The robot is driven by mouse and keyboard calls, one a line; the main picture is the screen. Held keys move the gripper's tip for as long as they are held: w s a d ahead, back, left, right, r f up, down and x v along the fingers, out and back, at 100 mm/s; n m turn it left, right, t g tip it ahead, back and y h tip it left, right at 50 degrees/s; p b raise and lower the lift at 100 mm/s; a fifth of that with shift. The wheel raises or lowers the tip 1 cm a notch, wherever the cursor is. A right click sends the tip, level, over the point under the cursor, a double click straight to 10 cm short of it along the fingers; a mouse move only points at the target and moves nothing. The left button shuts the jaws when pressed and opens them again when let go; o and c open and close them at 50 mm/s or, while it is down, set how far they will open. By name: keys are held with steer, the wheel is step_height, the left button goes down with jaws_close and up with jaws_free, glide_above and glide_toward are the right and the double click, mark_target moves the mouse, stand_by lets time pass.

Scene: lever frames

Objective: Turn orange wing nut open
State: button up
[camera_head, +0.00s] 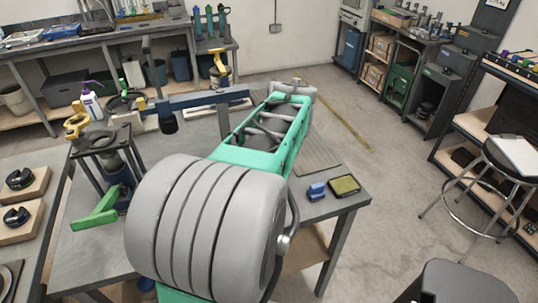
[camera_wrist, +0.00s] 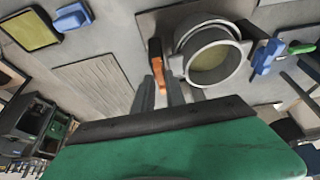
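The orange wing nut (camera_wrist: 156,72) shows in the wrist view as a narrow orange piece with a dark end, beside a grey round fitting (camera_wrist: 208,58) with an open ring. My gripper (camera_wrist: 161,82) points at it. Its two grey fingers stand apart, with the orange piece in the gap between their tips. I cannot tell whether either finger touches it. In the head view, my green and grey arm reaches over the table, and I cannot make out the orange wing nut there.
A blue object (camera_head: 317,191) and a yellow-topped pad (camera_head: 345,185) lie at the grey table's (camera_head: 300,218) right edge. A blue-handled valve (camera_wrist: 267,56) stands right of the fitting in the wrist view. A ribbed plate (camera_wrist: 88,82) lies left of my fingers.

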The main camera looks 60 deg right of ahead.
steer(key=o, duration=0.3)
steer(key=v, duration=0.7)
steer(key=shift+s+a+r, duration=0.1)
steer(key=shift+r, duration=0.3)
